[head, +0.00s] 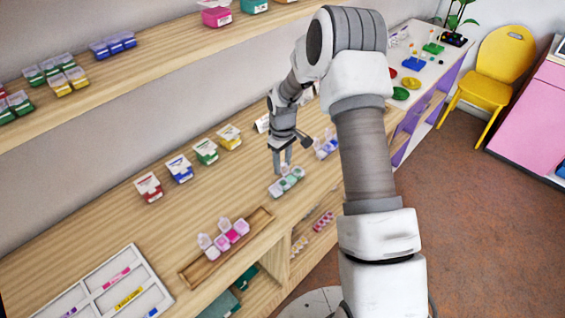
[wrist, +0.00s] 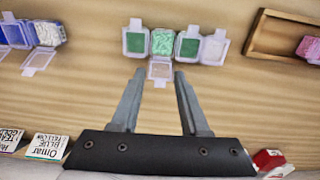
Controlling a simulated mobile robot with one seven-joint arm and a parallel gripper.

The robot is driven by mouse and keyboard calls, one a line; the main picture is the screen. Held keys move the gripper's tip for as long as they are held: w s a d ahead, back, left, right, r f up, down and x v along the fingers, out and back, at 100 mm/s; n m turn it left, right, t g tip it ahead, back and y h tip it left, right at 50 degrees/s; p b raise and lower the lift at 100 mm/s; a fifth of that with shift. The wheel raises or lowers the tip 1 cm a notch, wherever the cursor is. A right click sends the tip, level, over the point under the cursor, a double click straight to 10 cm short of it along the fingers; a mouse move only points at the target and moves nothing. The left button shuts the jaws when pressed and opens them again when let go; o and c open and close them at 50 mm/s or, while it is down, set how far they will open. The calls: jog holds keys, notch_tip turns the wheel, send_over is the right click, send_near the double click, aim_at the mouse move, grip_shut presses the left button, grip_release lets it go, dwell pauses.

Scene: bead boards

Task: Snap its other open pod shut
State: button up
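A strip of several joined pods stands on the wooden counter below my gripper. In the wrist view it has two dark green pods, a pod of pale green beads (wrist: 162,42) between them, and a whitish pod (wrist: 214,48) at the right end. The bead pod is open; its clear lid (wrist: 160,71) hangs out toward my gripper. The strip also shows in the head view (head: 288,182) with a lid raised. My gripper (wrist: 158,73) is open and empty, its fingertips either side of that lid in the picture. Whether they touch it, I cannot tell.
A blue-and-white strip (wrist: 48,34) with open lids stands to the left in the wrist view. A wooden tray (wrist: 262,34) with a pink strip (wrist: 309,46) lies to the right. A shelf (head: 160,62) hangs above.

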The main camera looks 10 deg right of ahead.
grip_shut()
